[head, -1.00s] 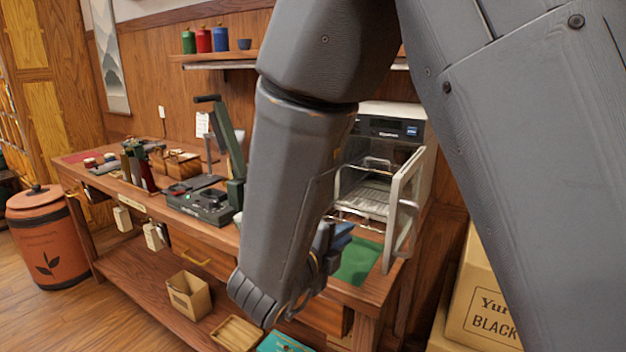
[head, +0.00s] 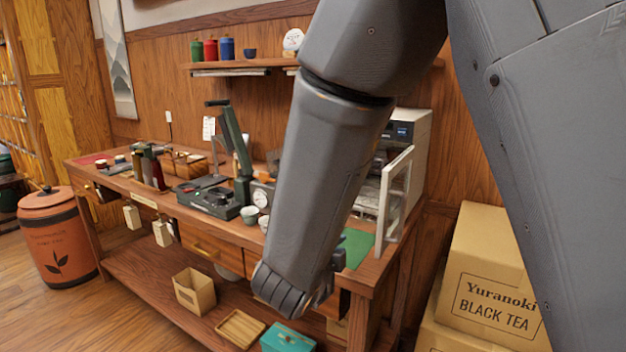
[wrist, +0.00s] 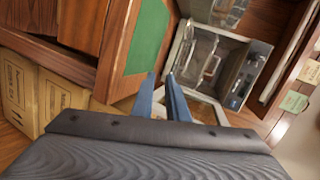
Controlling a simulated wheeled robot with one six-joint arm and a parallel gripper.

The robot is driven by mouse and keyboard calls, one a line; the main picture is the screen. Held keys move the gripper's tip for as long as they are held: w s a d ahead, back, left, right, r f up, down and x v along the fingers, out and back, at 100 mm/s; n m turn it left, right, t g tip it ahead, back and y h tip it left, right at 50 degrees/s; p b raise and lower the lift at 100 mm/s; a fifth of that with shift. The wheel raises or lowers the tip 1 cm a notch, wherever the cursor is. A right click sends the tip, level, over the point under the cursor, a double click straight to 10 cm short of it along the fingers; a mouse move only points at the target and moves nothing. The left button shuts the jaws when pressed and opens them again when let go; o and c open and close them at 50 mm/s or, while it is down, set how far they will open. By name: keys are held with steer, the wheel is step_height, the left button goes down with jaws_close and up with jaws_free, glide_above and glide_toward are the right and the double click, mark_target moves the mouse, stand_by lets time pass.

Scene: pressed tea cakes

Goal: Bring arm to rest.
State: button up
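My gripper is mostly hidden behind my own arm in the head view, low in front of the bench's right end. In the wrist view its two blue fingers (wrist: 161,78) stand a little apart, with nothing between them. Beyond them are the green mat (wrist: 148,38) on the bench and the machine with an open glass door (wrist: 214,106). The fingertips look clear of both. In the head view the open door (head: 394,200) stands right of my forearm, and the green mat (head: 357,246) shows beside it.
The wooden bench (head: 120,184) holds a dark green press (head: 236,140) and small tools. Cardboard boxes (head: 490,270) stand at the right. An open box (head: 194,290), a wooden tray (head: 240,328) and a teal box (head: 287,338) sit on the low shelf. An orange canister (head: 58,240) stands left.

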steer(key=s+f+n+g+y, duration=0.1)
steer(key=f+n+g+y, duration=0.1)
steer(key=n, duration=0.2)
steer(key=s+d+f+n+g+y, duration=0.1)
steer(key=f+n+y, duration=0.1)
steer(key=n, duration=0.2)
steer(key=s+d+f+n+g+y, duration=0.1)
steer(key=f+n+g+y, duration=0.1)
steer(key=n, duration=0.1)
steer(key=shift+s+n+g, duration=0.3)
steer(key=shift+n, duration=0.1)
steer(key=s+d+f+n+g, duration=0.1)
steer(key=s+d+n+g, duration=0.2)
steer(key=s+d, duration=0.3)
steer(key=s+d+n+g, duration=0.4)
steer(key=s+d+n, duration=0.2)
steer(key=s, duration=0.4)
steer(key=shift+s+f+h, duration=0.3)
steer(key=shift+f+h, duration=0.1)
